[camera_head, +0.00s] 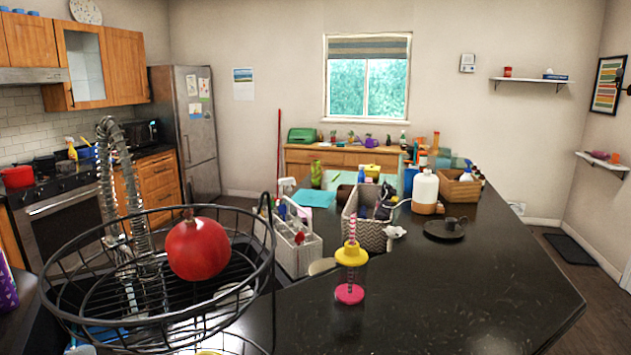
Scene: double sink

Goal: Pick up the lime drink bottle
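A small lime-green, bottle-shaped thing (316,173) stands upright toward the far left of the dark island counter (460,290). It is small in the picture, and I cannot tell for sure that it is the lime drink bottle. Neither of my grippers is in view.
A black wire basket (66,318) with a red round fruit (198,248) fills the near left. A white caddy (302,256), a grey woven basket (371,234) and a yellow-and-pink stand (350,272) crowd the counter's near middle. Its right front is clear.

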